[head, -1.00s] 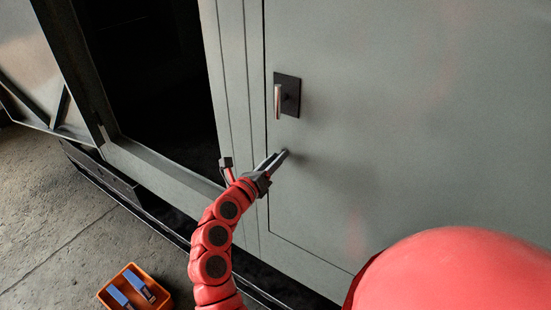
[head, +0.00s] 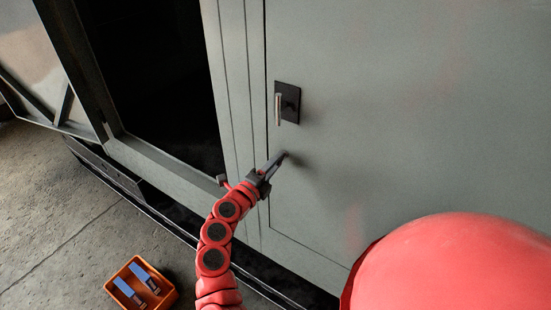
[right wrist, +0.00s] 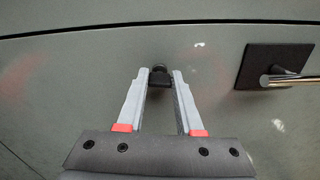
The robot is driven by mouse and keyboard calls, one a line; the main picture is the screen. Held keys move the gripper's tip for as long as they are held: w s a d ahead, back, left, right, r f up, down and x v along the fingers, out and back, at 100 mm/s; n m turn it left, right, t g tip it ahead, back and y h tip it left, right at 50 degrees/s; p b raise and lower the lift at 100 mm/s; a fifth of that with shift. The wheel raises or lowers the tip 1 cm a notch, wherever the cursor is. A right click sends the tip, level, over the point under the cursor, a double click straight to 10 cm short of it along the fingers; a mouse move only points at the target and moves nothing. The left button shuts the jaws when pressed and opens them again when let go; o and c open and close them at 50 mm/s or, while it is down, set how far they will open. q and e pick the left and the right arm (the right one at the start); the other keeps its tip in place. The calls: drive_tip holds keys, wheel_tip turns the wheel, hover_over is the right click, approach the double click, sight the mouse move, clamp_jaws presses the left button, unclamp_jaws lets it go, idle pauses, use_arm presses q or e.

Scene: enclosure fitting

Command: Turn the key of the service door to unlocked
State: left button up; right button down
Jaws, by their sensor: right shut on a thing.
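The grey service door (head: 400,130) is closed in its frame. Its dark key (right wrist: 160,73) sits in the door face and shows small between my fingertips in the right wrist view. My right gripper (head: 282,157) reaches the door below the handle. In the right wrist view its two fingers (right wrist: 160,82) close in on the key and hold it. Which way the key points cannot be told, as the fingers cover most of it. My left gripper is not in view.
A metal lever handle (head: 278,109) on a black plate (head: 290,100) sits just above my gripper. A dark open bay lies to the left. An orange crate (head: 166,299) with blue-and-white items stands on the concrete floor (head: 55,210).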

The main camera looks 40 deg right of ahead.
drive_tip(key=shift+n+p, duration=0.3)
drive_tip(key=shift+n, duration=0.3)
drive_tip(key=c, duration=0.6)
unclamp_jaws()
drive_tip(key=shift+o, duration=0.2)
drive_tip(key=b+v, duration=0.5)
drive_tip(key=v, duration=1.2)
drive_tip(key=shift+a, duration=0.2)
